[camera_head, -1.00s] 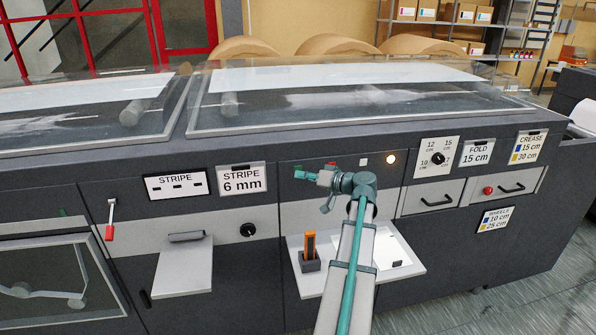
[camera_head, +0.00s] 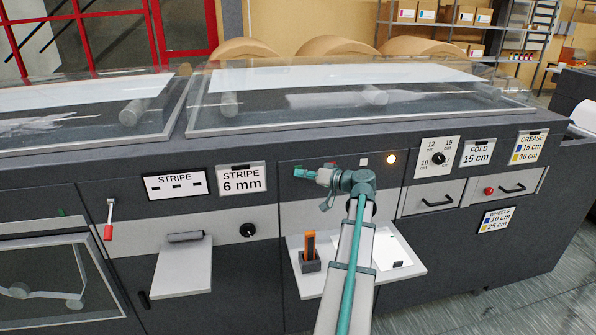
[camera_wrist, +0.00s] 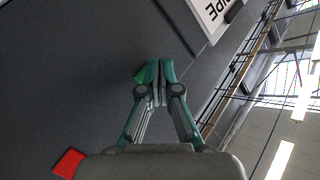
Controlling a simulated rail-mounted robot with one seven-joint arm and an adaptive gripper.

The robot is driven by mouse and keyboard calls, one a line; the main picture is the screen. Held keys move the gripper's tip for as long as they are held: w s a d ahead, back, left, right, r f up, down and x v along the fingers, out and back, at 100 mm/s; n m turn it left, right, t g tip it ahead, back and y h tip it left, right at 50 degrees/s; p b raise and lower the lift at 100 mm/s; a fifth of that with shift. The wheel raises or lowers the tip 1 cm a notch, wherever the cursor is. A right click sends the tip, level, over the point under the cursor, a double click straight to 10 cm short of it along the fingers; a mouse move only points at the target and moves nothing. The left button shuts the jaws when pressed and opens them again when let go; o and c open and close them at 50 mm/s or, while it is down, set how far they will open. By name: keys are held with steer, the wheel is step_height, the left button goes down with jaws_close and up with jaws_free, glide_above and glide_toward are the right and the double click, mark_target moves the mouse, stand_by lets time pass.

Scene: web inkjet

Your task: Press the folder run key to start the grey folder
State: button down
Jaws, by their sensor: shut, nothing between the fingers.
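The grey machine (camera_head: 330,128) fills the middle of the head view. My gripper (camera_head: 299,173) is shut and empty, in front of its upper panel, left of the lit lamp. A small green key (camera_wrist: 140,75) shows in the wrist view, partly covered by my fingertips (camera_wrist: 160,66). In the head view a sliver of green key (camera_head: 298,167) shows at the tips. Whether the tips touch or press it I cannot tell. A red key (camera_head: 331,164) sits behind my gripper; it also shows in the wrist view (camera_wrist: 68,163). I see no label naming the run key.
A white key (camera_head: 364,161) and a glowing lamp (camera_head: 390,158) sit to the right. A dial (camera_head: 438,158) and a red button (camera_head: 488,191) are further right. A shelf (camera_head: 411,254) with an orange tool (camera_head: 311,245) in a holder juts out below. A clear cover (camera_head: 350,115) lies above.

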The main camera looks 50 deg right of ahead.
steer(key=shift+w+d+b, duration=0.3)
steer(key=shift+b, duration=0.05)
stand_by(0.4)
steer(key=shift+s+a, duration=0.1)
stand_by(0.3)
steer(key=shift+s+a+b, duration=0.4)
steer(key=shift+s+a, duration=0.05)
steer(key=shift+s, duration=0.1)
steer(key=shift+s+a+b, duration=0.65)
steer(key=shift+s+a, duration=1)
steer(key=shift+s, duration=0.25)
